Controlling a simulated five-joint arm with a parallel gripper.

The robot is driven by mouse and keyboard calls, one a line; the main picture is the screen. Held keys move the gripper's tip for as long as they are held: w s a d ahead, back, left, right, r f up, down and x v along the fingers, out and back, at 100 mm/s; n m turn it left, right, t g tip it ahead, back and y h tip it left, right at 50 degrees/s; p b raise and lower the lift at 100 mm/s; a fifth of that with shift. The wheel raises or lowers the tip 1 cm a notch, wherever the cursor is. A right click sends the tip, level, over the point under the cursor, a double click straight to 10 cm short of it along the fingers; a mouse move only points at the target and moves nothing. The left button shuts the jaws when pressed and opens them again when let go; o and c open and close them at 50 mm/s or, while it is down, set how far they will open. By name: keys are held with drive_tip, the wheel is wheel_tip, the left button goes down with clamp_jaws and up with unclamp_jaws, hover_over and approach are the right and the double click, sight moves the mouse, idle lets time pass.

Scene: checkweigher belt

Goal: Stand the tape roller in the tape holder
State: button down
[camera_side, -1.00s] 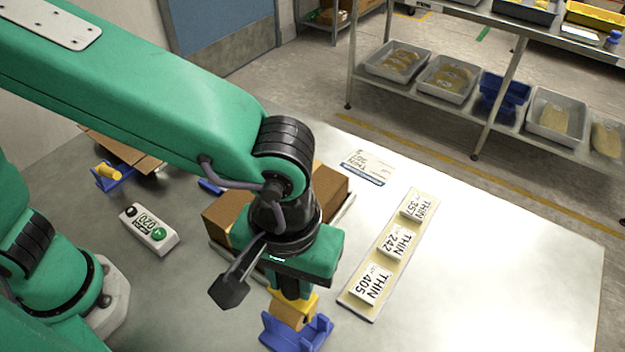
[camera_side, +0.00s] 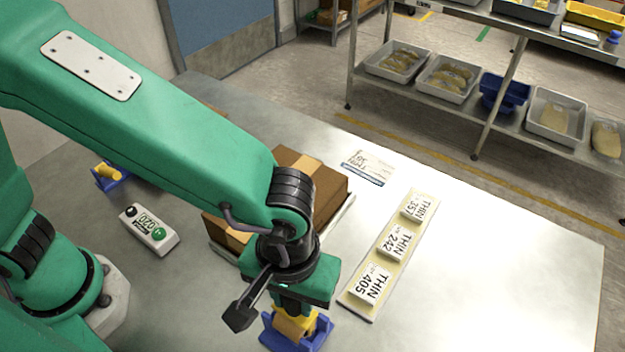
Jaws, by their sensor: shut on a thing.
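My gripper (camera_side: 292,308) points down at the bottom middle of the side view and is shut on the tape roller (camera_side: 291,326), a yellow piece with a tan roll. The roller is low at the blue tape holder (camera_side: 318,338), between its raised sides. My gripper and wrist hide the top of the roller and part of the holder. I cannot tell whether the roller touches the bottom of the holder.
A cardboard box (camera_side: 325,190) stands just behind my wrist. A tray with THIN labelled blocks (camera_side: 397,243) lies to the right. A label card (camera_side: 367,167) lies behind it. A white button box (camera_side: 149,229) and another blue holder (camera_side: 112,177) are at left. The table's right side is clear.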

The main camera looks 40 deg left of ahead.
drive_tip(key=shift+f, duration=1.1)
drive_tip(key=c, duration=1.1)
unclamp_jaws()
drive_tip(key=shift+o, duration=0.2)
drive_tip(key=shift+r, duration=0.1)
drive_tip(key=shift+r, duration=3.75)
